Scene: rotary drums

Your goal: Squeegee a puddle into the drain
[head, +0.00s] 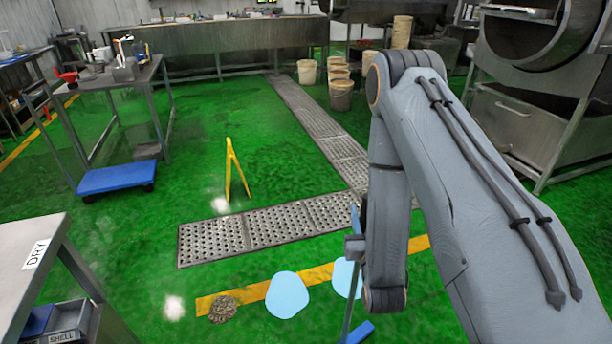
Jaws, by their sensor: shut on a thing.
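My gripper (354,246) is mostly hidden behind my arm and is shut on the thin blue handle of a squeegee (348,305). The handle stands nearly upright, and a blue piece at its foot (359,332) shows near the floor, partly hidden by my arm. One light blue puddle (287,295) lies on the green floor over the yellow stripe. A second light blue patch (343,278) lies just right of it, partly behind the handle and arm. The drain, a perforated metal grate (265,228), lies beyond both puddles, apart from them.
A brown round clump (222,310) lies left of the puddle. A yellow floor sign (233,172) stands behind the grate. A blue dolly (117,178) and steel tables (115,75) are at left, buckets (341,95) at back, machinery (530,120) at right. Floor around the puddle is mostly clear.

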